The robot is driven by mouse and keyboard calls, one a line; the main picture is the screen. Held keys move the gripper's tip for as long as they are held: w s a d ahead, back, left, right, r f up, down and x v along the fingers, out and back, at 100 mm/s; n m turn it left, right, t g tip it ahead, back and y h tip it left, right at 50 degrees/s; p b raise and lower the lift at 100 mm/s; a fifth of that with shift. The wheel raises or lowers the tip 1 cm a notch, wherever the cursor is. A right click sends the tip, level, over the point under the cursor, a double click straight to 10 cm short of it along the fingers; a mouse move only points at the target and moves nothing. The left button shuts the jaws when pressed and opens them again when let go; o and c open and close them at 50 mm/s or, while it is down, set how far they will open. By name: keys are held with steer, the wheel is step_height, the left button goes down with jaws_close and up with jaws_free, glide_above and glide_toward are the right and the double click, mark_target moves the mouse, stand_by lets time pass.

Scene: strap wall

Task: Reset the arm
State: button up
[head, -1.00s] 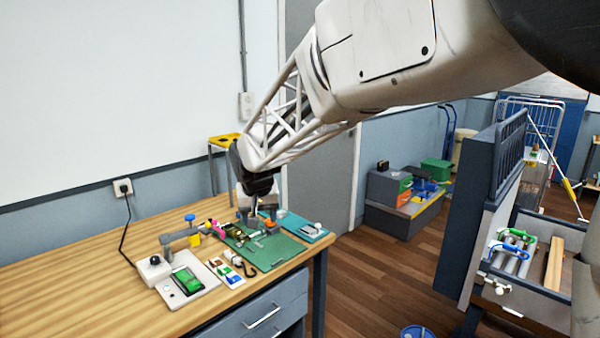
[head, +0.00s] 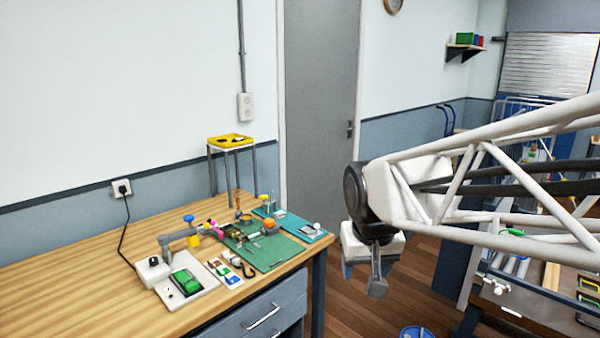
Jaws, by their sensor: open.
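My gripper (head: 363,277) hangs at the end of my white lattice arm, to the right of the wooden workbench (head: 75,270) and clear of it. Its fingers point down over the floor. The jaws are open, and I see nothing held between them. The wrist and arm stretch in from the right side of the head view.
On the bench are a green mat (head: 268,247) with small parts, a teal mat (head: 300,226), and a white board with a green piece (head: 186,281). A yellow-topped stand (head: 230,142) is behind. A blue bucket (head: 416,332) stands on the wooden floor (head: 345,318).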

steer(key=s+d+f, duration=0.2)
steer(key=s+d, duration=0.1)
steer(key=s, duration=0.4)
steer(key=s+d+f+m, duration=0.1)
steer(key=s+d+f, duration=0.1)
steer(key=s, duration=0.6)
steer(key=shift+s+d+f, duration=0.15)
steer(key=shift+d+f, duration=0.15)
steer(key=shift+d, duration=0.5)
